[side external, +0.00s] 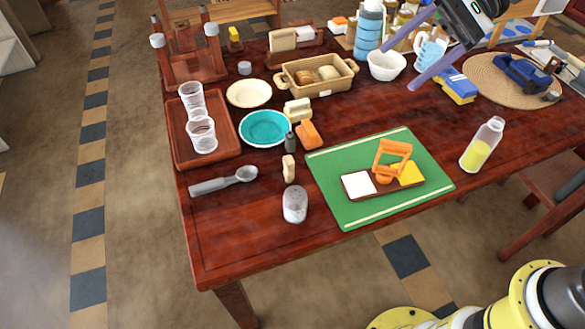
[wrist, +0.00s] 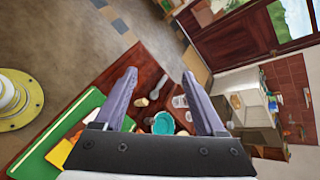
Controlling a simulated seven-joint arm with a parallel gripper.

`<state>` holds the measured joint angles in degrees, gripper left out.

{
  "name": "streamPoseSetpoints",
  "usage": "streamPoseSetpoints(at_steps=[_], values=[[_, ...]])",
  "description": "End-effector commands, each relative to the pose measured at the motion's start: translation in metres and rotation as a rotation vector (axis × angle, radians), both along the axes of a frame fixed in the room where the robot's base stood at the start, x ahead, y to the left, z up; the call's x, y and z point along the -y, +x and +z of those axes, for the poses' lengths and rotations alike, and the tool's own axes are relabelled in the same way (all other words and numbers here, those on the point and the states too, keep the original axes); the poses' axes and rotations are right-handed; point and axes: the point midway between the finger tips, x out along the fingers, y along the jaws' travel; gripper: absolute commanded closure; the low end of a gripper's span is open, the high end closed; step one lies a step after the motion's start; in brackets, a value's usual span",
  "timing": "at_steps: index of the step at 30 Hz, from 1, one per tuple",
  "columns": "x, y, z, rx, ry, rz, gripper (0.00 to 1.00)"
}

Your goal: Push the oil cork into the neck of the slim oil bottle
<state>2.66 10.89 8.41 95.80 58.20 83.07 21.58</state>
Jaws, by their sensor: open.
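A clear bottle with yellow liquid (side external: 476,155), which looks like the oil bottle, stands upright at the right of the table in the side view. Its top is pale; I cannot tell whether the neck is open. A small beige upright piece (side external: 289,169) left of the green board may be the oil cork, and stands apart from the bottle. A small dark piece (side external: 290,143) is behind it; I cannot tell what it is. My gripper (side external: 400,67) is open and empty, raised above the back of the table. Its spread fingers also show in the wrist view (wrist: 158,74).
A green board (side external: 340,205) holds a tray with an orange-handled item. A shaker (side external: 295,203), metal scoop (side external: 222,181), teal bowl (side external: 265,128) and brown tray (side external: 180,140) with clear cups are to the left. Bottles and a white bowl (side external: 386,66) crowd the back. Table is clear between board and bottle.

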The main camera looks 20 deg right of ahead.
Motion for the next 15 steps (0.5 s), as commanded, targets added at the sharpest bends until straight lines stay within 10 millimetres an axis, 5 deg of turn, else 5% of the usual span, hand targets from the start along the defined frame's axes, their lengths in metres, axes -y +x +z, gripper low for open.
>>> streamPoseSetpoints(at_steps=[8, 15], values=[[-0.008, 0.090, -0.070, -0.269, 0.246, -0.080, 0.28], [-0.004, 0.141, -0.164, -0.470, 0.415, -0.164, 0.28]])
